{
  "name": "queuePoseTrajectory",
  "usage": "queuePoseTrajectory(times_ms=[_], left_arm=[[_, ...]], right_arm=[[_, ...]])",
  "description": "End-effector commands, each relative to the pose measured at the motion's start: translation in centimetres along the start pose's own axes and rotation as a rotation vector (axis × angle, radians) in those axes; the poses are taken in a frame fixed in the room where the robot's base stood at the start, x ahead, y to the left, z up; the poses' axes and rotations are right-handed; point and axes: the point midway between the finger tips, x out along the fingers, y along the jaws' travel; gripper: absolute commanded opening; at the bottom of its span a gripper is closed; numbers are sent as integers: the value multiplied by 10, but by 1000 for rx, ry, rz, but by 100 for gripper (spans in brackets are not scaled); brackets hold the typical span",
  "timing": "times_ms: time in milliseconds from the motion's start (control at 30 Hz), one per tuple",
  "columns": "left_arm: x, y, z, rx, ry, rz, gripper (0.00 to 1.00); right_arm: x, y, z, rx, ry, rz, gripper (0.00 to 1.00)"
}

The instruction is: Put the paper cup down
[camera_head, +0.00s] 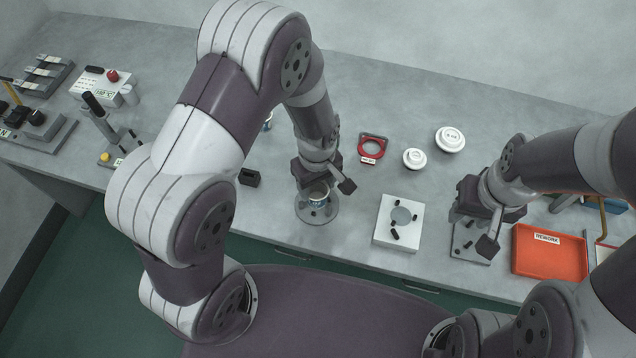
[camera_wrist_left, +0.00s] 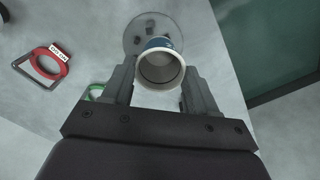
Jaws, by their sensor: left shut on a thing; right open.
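The paper cup (camera_head: 318,199) is white-rimmed with a blue band, and it also shows mouth toward the camera in the left wrist view (camera_wrist_left: 162,69). My left gripper (camera_head: 316,190) is shut on it, with one finger on each side of the cup in the left wrist view (camera_wrist_left: 160,84). The cup is over a round grey disc (camera_head: 331,216), which also shows in the left wrist view (camera_wrist_left: 135,36). I cannot tell whether its base touches the disc. My right gripper (camera_head: 484,219) is open above a grey plate (camera_head: 472,251) at the right.
A white block with a round recess (camera_head: 387,236) stands right of the disc. Behind are a red ring fixture (camera_head: 362,146) and two white round pieces (camera_head: 414,158). A small black block (camera_head: 249,177) lies left. An orange tray (camera_head: 548,262) is at right.

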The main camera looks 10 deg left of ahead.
Motion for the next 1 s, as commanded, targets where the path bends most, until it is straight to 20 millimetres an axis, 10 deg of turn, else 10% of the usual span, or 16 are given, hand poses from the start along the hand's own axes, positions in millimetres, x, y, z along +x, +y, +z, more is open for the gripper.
queuePoseTrajectory(times_ms=[767,800,833,1000], left_arm=[[55,10,-16,1,0,0,16],[55,10,-16,1,0,1,64],[54,10,-16,1,0,1,74],[54,10,-16,1,0,1,83]], right_arm=[[-7,0,-1,0,0,0,43],[-8,0,-1,0,0,0,43],[-8,0,-1,0,0,0,43],[-8,0,-1,0,0,0,43]])
